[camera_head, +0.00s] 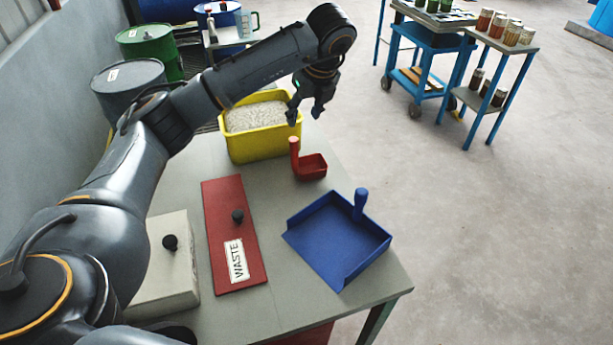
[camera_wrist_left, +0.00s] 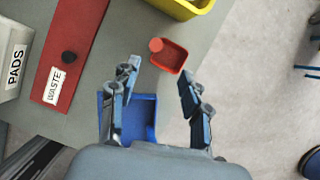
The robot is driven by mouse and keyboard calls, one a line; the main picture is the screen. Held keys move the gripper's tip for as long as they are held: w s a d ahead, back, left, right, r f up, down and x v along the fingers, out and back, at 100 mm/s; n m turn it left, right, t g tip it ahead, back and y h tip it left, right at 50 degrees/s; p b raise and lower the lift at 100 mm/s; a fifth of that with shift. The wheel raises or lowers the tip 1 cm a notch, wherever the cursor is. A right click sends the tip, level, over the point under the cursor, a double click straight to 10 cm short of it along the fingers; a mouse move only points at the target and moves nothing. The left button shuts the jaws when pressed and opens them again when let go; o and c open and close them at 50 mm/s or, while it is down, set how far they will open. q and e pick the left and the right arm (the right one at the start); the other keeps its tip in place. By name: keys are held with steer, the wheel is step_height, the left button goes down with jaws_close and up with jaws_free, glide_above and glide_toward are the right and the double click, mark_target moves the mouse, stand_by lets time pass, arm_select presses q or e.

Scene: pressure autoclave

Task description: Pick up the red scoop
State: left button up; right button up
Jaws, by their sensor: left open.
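The red scoop (camera_head: 312,167) lies on the grey table near its right edge, in front of the yellow bin, with its handle standing up. In the left wrist view the red scoop (camera_wrist_left: 171,57) is beyond and between the fingertips, handle top facing the camera. My left gripper (camera_head: 305,108) hangs above the table, over the scoop and apart from it. Its fingers (camera_wrist_left: 160,80) are spread and empty. My right gripper does not show.
A yellow bin (camera_head: 258,144) of pale granules stands behind the scoop. A blue dustpan (camera_head: 337,241) lies in front, with a red WASTE lid (camera_head: 230,214) and a pale box (camera_head: 165,268) to the left. Drums and a blue cart (camera_head: 428,58) stand beyond the table.

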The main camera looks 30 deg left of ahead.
mark_target(296, 145)
arm_select(q)
steer(key=p+x, duration=0.1)
steer(key=x, duration=0.8)
steer(key=shift+s+f, duration=0.15)
steer(key=x, duration=0.1)
steer(key=p+x, duration=0.1)
steer(key=x, duration=0.1)
steer(key=s+x, duration=0.1)
steer(key=shift+w+f+p, duration=0.15)
steer(key=shift+f+p, duration=0.15)
steer(key=shift+f, duration=0.15)
steer(key=shift+w+f, duration=0.1)
steer(key=shift+f, duration=0.25)
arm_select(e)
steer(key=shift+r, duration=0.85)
arm_select(q)
steer(key=shift+c, duration=0.2)
jaws_close()
